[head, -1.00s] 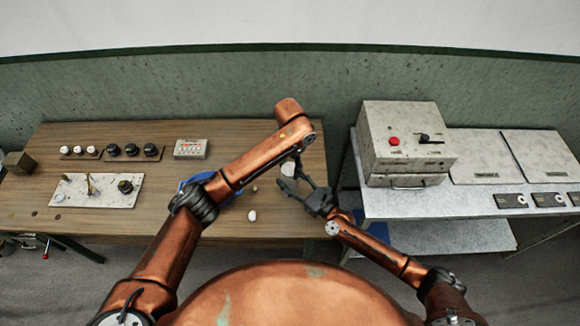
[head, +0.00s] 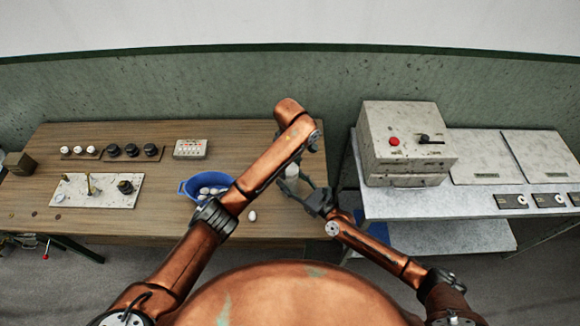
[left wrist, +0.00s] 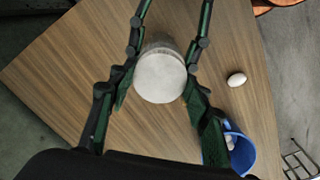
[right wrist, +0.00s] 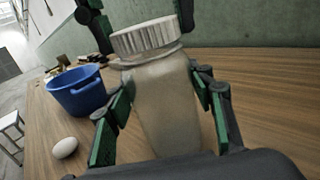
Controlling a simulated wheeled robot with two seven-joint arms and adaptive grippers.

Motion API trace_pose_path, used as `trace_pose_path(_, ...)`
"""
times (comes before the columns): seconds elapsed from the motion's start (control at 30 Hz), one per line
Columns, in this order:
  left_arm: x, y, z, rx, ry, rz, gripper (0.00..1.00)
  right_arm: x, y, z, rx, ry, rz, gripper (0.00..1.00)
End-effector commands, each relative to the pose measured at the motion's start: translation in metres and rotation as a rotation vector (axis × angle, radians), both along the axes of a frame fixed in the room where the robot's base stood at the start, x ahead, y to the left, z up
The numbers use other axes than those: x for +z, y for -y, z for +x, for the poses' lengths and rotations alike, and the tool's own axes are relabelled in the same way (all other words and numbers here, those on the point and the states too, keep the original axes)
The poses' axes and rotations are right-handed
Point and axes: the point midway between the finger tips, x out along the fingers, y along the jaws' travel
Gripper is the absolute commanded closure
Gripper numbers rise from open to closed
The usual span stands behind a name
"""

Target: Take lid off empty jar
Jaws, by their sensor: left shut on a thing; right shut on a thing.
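The jar (right wrist: 165,105) is a pale, translucent cylinder with nothing clearly visible inside. Its whitish ridged lid (right wrist: 143,38) sits on its mouth in the right wrist view. My right gripper (right wrist: 162,98) is shut on the jar's body, a finger on each side. My left gripper (left wrist: 158,88) comes down from above and is shut on the lid, whose round top (left wrist: 160,77) shows between its fingers in the left wrist view. In the head view the jar (head: 291,171) shows partly between my two arms, and the left fingers are mostly hidden.
A blue basin (head: 186,190) with several white eggs stands left of the jar on the wooden table (head: 150,222). A loose egg (head: 252,216) lies near the table's front. A control panel (head: 75,202) and knobs are further left. A grey machine (head: 400,140) stands right.

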Motion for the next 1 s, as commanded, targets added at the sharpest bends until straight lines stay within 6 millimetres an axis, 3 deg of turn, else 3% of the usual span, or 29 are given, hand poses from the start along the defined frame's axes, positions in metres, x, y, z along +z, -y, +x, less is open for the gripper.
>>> trace_pose_path(0.47, 0.002, -0.001, 0.001, 0.001, 0.002, 0.001, 0.84, -0.001, 0.0, 0.0, -0.001, -0.001, -0.001, 1.0)
trace_pose_path(1.0, 0.02, -0.001, 0.001, -0.001, 0.004, 0.001, 0.84, -0.001, 0.001, 0.0, -0.001, -0.001, -0.001, 1.0)
